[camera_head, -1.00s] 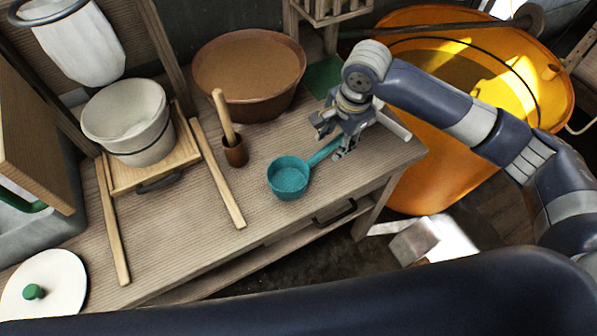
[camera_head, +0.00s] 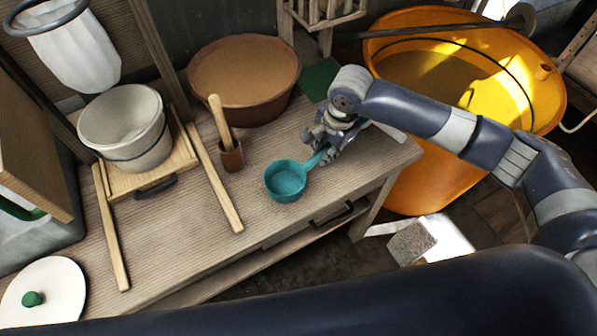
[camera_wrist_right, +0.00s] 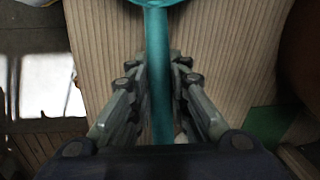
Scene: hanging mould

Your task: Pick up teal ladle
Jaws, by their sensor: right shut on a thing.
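The teal ladle (camera_head: 286,181) has its round bowl near the front right of the wooden table, with its handle pointing up and right to my right gripper (camera_head: 325,152). In the right wrist view the teal handle (camera_wrist_right: 158,60) runs between the two fingers of my right gripper (camera_wrist_right: 160,75), which are closed on it. The bowl shows only in part at the top of that view. The bowl looks low over the tabletop; I cannot tell whether it touches. My left gripper is not in view.
A brown basin (camera_head: 243,115) stands behind the ladle. A small wooden cup with a pestle (camera_head: 231,155) is to its left. A white bucket (camera_head: 125,130) stands on a wooden board. A large orange tub (camera_head: 420,185) stands beyond the table's right edge.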

